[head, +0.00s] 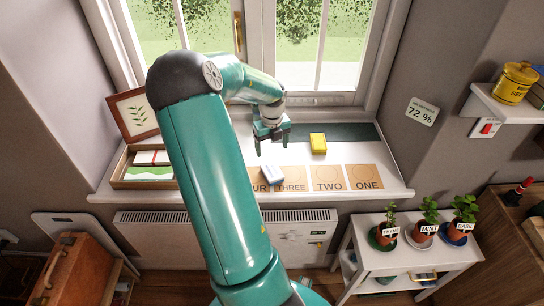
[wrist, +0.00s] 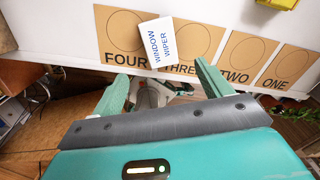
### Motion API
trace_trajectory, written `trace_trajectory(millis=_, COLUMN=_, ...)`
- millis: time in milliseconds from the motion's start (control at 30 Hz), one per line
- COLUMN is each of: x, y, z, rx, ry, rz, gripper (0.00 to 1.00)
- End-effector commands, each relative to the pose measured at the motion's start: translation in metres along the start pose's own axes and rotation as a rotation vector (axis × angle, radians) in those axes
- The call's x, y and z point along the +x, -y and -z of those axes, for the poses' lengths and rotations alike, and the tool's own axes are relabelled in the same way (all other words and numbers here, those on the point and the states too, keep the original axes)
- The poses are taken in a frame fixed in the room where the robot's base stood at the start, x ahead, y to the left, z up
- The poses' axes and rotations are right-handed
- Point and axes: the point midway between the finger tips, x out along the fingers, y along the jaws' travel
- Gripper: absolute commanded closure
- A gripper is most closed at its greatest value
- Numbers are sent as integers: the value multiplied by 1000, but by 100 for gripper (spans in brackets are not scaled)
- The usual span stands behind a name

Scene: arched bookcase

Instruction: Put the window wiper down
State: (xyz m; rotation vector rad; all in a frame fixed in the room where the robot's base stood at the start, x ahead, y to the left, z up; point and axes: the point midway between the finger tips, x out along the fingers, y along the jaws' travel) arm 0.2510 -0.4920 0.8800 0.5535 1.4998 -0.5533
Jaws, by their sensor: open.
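The window wiper (head: 271,174) is a small pale block. In the wrist view its white face (wrist: 162,42) reads WINDOW WIPER. It appears to lie tilted on the windowsill, across the edge between the cards FOUR (wrist: 125,33) and THREE (wrist: 183,38). My gripper (head: 271,146) is over the sill, behind the wiper in the head view. In the wrist view its green fingers (wrist: 160,80) are spread wide with nothing held between them, and the wiper is beyond the tips. My arm hides part of card FOUR in the head view.
Cards TWO (head: 327,178) and ONE (head: 363,177) are bare. A yellow block (head: 318,143) stands behind them near a dark green strip (head: 352,132). An open wooden box (head: 146,167) is on the sill's left. The window (head: 300,45) is behind; potted herbs (head: 428,222) stand lower right.

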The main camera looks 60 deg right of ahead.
Motion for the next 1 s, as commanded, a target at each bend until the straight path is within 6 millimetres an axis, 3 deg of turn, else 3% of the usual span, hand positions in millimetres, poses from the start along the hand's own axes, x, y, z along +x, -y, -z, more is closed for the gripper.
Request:
trace_trajectory(millis=100, x=-10, y=0, z=0, rx=0, ry=2, rz=0, gripper=23)
trace_trajectory(millis=467, x=-16, y=-8, z=0, rx=-37, ry=6, rz=-8, gripper=23)
trace_trajectory(millis=567, x=-26, y=-31, z=-2, rx=-158, ry=24, rz=-32, gripper=23)
trace_trajectory(millis=733, x=-58, y=-102, z=2, rx=-550, ry=87, rz=-85, gripper=23)
trace_trajectory(millis=1000, x=-115, y=-216, z=36, rx=-1268, ry=215, rz=-108, gripper=23)
